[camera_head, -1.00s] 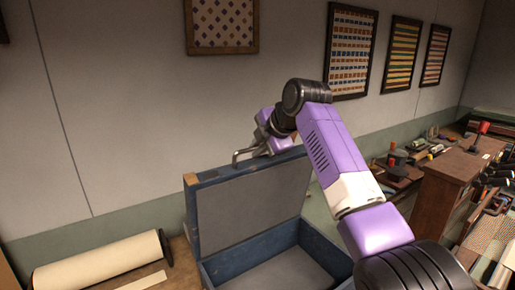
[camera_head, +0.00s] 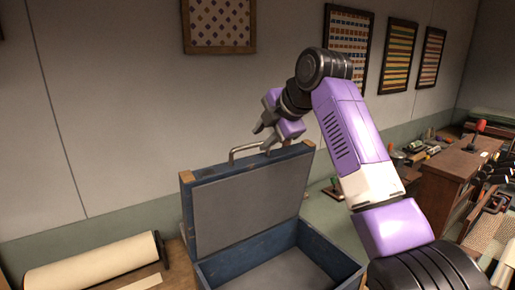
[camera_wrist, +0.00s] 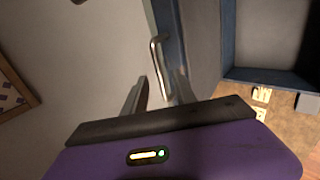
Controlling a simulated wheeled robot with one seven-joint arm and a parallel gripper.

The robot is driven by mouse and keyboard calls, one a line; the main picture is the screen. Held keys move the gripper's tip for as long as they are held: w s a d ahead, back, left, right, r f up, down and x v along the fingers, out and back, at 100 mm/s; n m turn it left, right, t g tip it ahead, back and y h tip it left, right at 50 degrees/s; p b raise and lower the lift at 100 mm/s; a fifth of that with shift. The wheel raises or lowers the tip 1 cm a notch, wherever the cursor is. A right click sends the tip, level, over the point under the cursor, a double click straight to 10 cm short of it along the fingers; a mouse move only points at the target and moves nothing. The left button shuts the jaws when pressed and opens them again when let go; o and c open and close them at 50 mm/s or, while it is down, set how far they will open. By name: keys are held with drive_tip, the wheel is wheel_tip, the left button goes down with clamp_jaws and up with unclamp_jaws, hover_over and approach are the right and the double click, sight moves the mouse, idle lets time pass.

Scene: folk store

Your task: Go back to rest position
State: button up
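A blue case (camera_head: 187,222) stands open, its lid upright and its grey lining facing the head camera. A metal handle (camera_head: 238,152) sticks up from the lid's top edge. My gripper (camera_head: 264,137) is just above that edge, by the right part of the handle. In the wrist view, my gripper's two fingers (camera_wrist: 160,88) are apart, and the handle (camera_wrist: 156,62) shows beyond and between their tips. Nothing is seen gripped. The exact gap between the fingers and the handle is hard to judge.
A cream roll (camera_head: 95,264) lies at the lower left. A wooden cabinet (camera_head: 445,182) and several small items stand at the right. Framed textiles (camera_head: 219,22) hang on the wall behind. The air above the case and left of my arm is clear.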

drive_tip(key=shift+v, duration=0.8)
